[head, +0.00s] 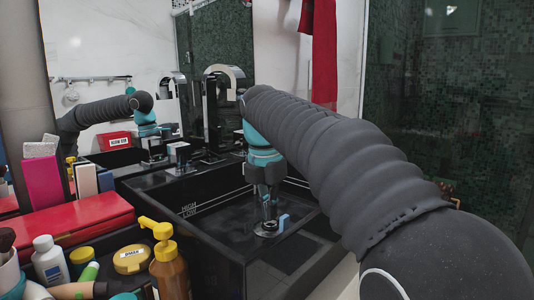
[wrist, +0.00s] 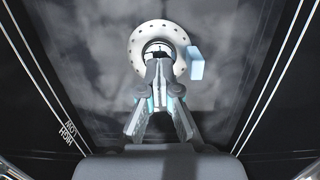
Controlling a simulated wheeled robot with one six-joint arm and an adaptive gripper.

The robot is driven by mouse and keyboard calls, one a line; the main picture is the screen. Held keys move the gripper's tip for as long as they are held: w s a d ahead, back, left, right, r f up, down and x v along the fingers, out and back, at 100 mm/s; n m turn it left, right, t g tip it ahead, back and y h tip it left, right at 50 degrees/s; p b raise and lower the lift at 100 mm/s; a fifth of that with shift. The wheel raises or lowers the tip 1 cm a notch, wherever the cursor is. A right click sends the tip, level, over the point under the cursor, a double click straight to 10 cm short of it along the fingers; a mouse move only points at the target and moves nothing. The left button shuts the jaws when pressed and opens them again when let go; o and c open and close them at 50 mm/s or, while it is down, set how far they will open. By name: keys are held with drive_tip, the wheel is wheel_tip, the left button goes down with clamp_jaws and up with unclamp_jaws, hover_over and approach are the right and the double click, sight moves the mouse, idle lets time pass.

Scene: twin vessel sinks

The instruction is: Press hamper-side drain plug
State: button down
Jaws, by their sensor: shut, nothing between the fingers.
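The drain plug (wrist: 157,47) sits in the middle of a pale round drain flange (wrist: 136,46) with small holes, on the floor of the black sink basin (head: 200,232). In the head view the flange (head: 262,234) shows below my gripper (head: 268,221). My gripper is shut and empty, pointing down into the basin. In the wrist view its fingertips (wrist: 158,66) overlap the near edge of the plug; I cannot tell whether they touch it. A small light-blue piece (wrist: 196,62) stands at the flange's right edge. No hamper is clearly visible.
Basin walls rise close around my gripper. A tall faucet (head: 222,100) stands behind it. A pump bottle (head: 168,265), a red box (head: 70,228) and several toiletries crowd the left counter. A red towel (head: 320,50) hangs behind. A mirror at left reflects my arm.

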wheel_tip(320, 180, up, 12)
drive_tip(key=s, duration=0.1)
drive_tip(key=shift+s+a+p, duration=0.2)
drive_tip(key=shift+a+p, duration=0.2)
drive_tip(key=shift+r, duration=0.1)
